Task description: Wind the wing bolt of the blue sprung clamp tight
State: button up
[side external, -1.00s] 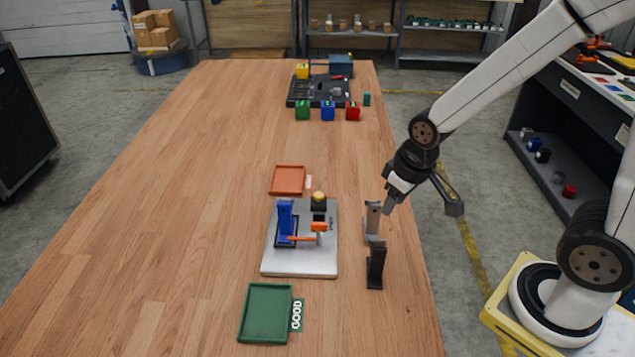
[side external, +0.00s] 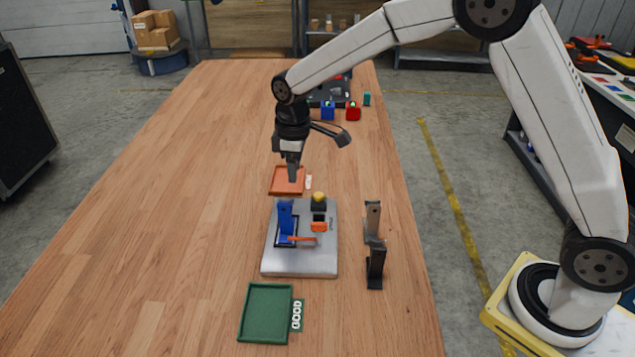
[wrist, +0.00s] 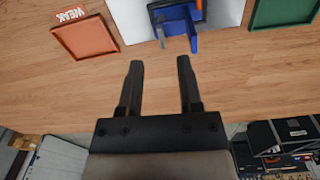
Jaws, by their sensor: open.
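The blue clamp (side external: 286,217) stands upright on a silver plate (side external: 300,267) in the side view. It also shows at the top of the wrist view (wrist: 210,43), partly cut off by the frame edge. I cannot make out its wing bolt for sure. My gripper (side external: 292,178) is above the table, pointing down, behind the blue clamp and near the orange tray in the side view. In the wrist view its two fingers (wrist: 160,64) are apart with only bare wood between them. It is not touching the clamp.
An orange tray (side external: 274,190) labelled WEAK lies behind the plate, a green tray (side external: 244,318) labelled GOOD in front. A yellow-topped button (side external: 319,199) and an orange lever part (side external: 319,227) are on the plate. Grey (side external: 373,219) and black (side external: 376,264) uprights stand right. The left table is clear.

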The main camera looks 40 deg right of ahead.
aim_at(286, 198)
jog(key=shift+w+a+f+n, duration=0.2)
jog(key=shift+w+a+n, duration=0.3)
jog(key=shift+w+a, duration=0.3)
jog(key=shift+w+d, duration=0.1)
jog(key=shift+f, duration=3.9)
grip_shut()
